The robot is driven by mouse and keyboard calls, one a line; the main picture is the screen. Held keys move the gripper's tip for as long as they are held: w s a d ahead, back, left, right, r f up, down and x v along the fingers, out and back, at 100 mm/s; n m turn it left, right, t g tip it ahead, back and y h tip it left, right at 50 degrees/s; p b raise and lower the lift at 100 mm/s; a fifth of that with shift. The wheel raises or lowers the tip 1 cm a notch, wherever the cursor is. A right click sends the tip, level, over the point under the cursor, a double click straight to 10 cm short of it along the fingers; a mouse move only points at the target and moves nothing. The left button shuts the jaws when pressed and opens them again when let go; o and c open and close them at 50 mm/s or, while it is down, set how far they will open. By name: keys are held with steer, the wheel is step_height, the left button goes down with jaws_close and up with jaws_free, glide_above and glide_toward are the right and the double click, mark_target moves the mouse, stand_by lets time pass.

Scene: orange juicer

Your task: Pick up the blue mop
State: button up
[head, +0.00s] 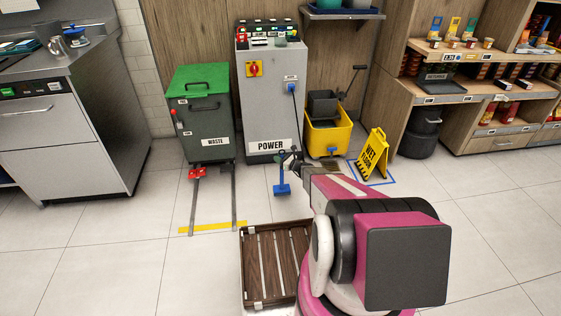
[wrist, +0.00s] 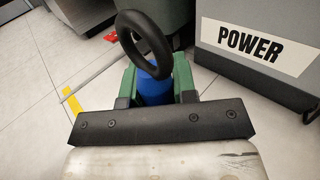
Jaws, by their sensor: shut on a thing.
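The blue mop (head: 282,187) shows in the head view just below my gripper (head: 289,163), in front of the grey POWER cabinet. In the wrist view my gripper (wrist: 157,85) has its green fingers on both sides of the mop's blue handle (wrist: 155,92) and is shut on it. A black ring (wrist: 145,44) stands at the end of the handle. The mop's lower part is hidden in the wrist view. I cannot tell whether the mop touches the floor.
The POWER cabinet (head: 270,95) stands close behind the gripper. A green-lidded waste bin (head: 207,115) is left of it, with floor rails in front. A yellow mop bucket (head: 328,138) and a wet floor sign (head: 374,153) stand right. A wooden slatted crate (head: 243,270) is nearer.

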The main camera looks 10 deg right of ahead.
steer(key=s+a+r, duration=0.5)
steer(key=a+r, duration=0.1)
steer(key=a, duration=0.3)
steer(key=shift+s+r, duration=0.25)
steer(key=shift+s, duration=0.1)
steer(key=shift+o, duration=0.3)
steer(key=s+d+r, duration=0.3)
steer(key=s+r, duration=0.4)
steer(key=r, duration=0.6)
steer(key=s+d+r+n+g+y, duration=0.1)
steer(key=s+d+r, duration=0.3)
steer(key=r, duration=0.9)
steer(key=s+d+r+g, duration=0.1)
steer(key=s+d+r, duration=0.2)
steer(key=s+r, duration=0.7)
step_height(320, 180, up, 3)
steer(key=shift+d+r+n+y, duration=0.1)
steer(key=shift+d+n+y, duration=0.3)
